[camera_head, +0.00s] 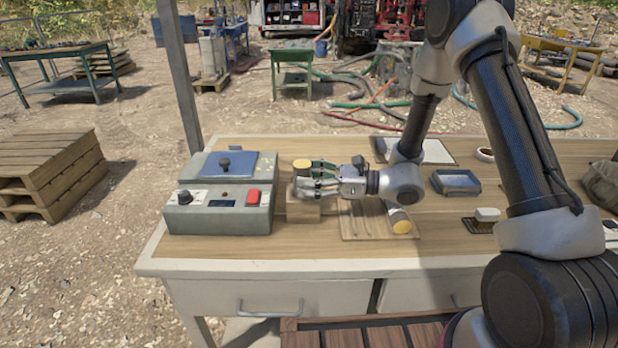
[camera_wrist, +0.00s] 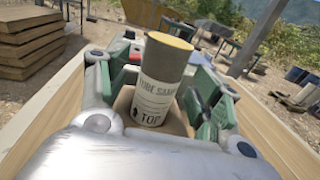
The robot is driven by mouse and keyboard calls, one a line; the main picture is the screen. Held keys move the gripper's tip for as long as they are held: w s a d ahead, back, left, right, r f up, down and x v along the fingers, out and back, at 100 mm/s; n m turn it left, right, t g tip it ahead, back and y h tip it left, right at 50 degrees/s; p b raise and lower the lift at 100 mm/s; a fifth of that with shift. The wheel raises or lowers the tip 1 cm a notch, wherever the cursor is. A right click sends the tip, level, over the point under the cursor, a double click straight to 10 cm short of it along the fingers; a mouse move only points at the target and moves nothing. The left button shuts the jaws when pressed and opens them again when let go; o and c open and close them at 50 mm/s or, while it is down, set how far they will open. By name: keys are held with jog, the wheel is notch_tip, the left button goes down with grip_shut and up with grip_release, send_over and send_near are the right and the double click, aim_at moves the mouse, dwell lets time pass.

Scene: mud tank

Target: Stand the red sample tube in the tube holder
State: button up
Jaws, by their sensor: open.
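A grey tube with a yellow end (camera_head: 303,164) stands about upright in a wooden block (camera_head: 303,208), which looks like the tube holder. In the wrist view this tube (camera_wrist: 163,75) shows a white label reading "TUBE SAMPLE" and "TOP". I see no red on it. My gripper (camera_head: 312,180) is open, its green-padded fingers on either side of the tube. The wrist view also shows the fingers (camera_wrist: 160,92) around it; whether they touch it is unclear. A second grey tube with a yellow end (camera_head: 400,222) lies on a wooden board (camera_head: 362,222) under my wrist.
A grey instrument (camera_head: 225,190) with a blue lid and red button stands just left of the block. A blue-grey tray (camera_head: 456,183), a white block on a dark mat (camera_head: 487,215) and a small ring (camera_head: 485,154) lie to the right. The bench front is clear.

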jog(key=s+d, duration=0.2)
jog(key=d, duration=0.9)
jog(key=shift+s+d, duration=0.15)
jog(key=shift+d, duration=0.25)
jog(key=s+d+r+n+g+h, duration=0.2)
jog(key=s+r+n+g+h, duration=0.1)
jog(key=s+r+n+h, duration=0.25)
jog(key=s+d+r+n+g+h, duration=0.2)
jog(key=s+d+r+n+g, duration=0.15)
jog(key=s+n, duration=0.4)
jog(key=s+d+r+n+t+h, duration=0.3)
jog(key=s+d+r+h, duration=0.1)
jog(key=d, duration=0.4)
jog(key=s+d+r+n+t+h, duration=0.4)
jog(key=d+r+h, duration=0.1)
jog(key=d, duration=0.3)
jog(key=shift+h, duration=0.55)
